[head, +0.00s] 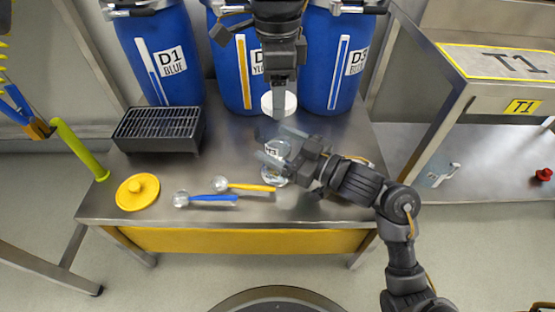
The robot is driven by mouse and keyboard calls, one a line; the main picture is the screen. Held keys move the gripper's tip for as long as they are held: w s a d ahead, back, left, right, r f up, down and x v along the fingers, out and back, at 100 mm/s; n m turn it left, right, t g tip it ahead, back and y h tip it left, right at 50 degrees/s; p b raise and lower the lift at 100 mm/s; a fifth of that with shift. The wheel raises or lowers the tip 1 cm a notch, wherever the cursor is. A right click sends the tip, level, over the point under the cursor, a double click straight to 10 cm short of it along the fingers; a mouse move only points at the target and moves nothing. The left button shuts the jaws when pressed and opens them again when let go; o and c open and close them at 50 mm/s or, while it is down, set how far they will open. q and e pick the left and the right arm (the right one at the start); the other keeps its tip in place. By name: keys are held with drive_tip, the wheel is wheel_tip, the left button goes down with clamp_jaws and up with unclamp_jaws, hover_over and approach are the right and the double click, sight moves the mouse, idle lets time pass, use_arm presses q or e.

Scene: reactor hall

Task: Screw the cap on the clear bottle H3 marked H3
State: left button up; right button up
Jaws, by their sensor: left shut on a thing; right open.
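The clear bottle H3 (272,178) stands on the steel table, its label partly hidden by my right gripper. My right gripper (272,146) is open, with its fingers at the bottle's upper part. I cannot tell whether they touch it. My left gripper (279,95) comes down from the top of the view and is shut on a round white cap (280,109). The cap is behind and above the bottle in the picture, apart from it. The bottle's mouth is hard to make out.
Blue drums (160,50) line the table's back. A black grated tray (158,128), a yellow lid (137,191), a blue-handled scoop (206,200) and a yellow-handled scoop (243,186) lie left of the bottle. Table T1 (460,75) stands at right.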

drive_tip(key=shift+w+a, duration=0.15)
drive_tip(key=shift+a, duration=0.05)
drive_tip(key=shift+c, duration=0.5)
drive_tip(key=c, duration=1.4)
use_arm(q)
drive_tip(key=shift+f, duration=2.5)
drive_tip(key=shift+f, duration=0.15)
drive_tip(key=shift+f, duration=0.75)
drive_tip(key=shift+f, duration=0.55)
